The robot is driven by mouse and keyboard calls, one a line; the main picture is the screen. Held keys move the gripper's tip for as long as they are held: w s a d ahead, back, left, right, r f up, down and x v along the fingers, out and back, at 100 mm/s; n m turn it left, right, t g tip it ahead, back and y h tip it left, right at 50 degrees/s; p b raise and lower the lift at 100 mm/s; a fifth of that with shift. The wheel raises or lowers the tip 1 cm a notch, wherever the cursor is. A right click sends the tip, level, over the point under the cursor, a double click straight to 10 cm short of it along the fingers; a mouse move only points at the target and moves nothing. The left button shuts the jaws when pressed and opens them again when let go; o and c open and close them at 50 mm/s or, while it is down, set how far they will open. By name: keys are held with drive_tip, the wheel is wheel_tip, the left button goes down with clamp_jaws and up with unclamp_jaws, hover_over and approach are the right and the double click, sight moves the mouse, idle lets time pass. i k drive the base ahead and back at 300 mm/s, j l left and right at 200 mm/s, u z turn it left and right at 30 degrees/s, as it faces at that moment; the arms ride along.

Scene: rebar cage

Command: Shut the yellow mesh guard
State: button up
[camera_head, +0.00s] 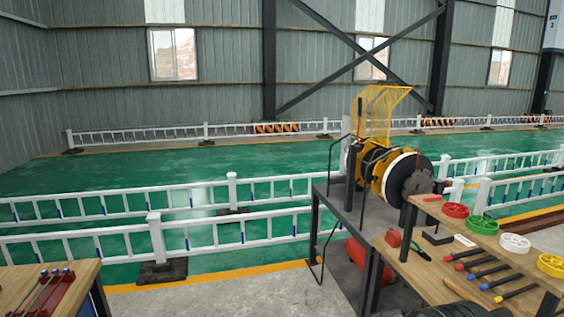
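The yellow mesh guard (380,112) stands raised above the yellow and black machine (376,175), right of the picture's middle. Its upper part leans over to the right. A large disc with a white rim (405,170) shows on the machine's right side, below the guard. The guard's lower edge meets the top of the machine; its hinge is too small to make out. My gripper is not in view.
A wooden workbench (405,262) with coloured rings, handled tools and a red block stands at the front right. Another wooden bench (28,284) is at the front left. White railings (110,240) cross the green floor. Grey floor at the front middle is clear.

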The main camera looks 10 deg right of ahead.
sight(377, 110)
drive_tip(key=i+z, duration=0.4)
drive_tip(key=i, duration=0.2)
drive_tip(key=i+z, duration=0.4)
drive_tip(key=i, duration=0.25)
drive_tip(key=i+j+z, duration=0.5)
drive_tip(key=i+j, duration=0.55)
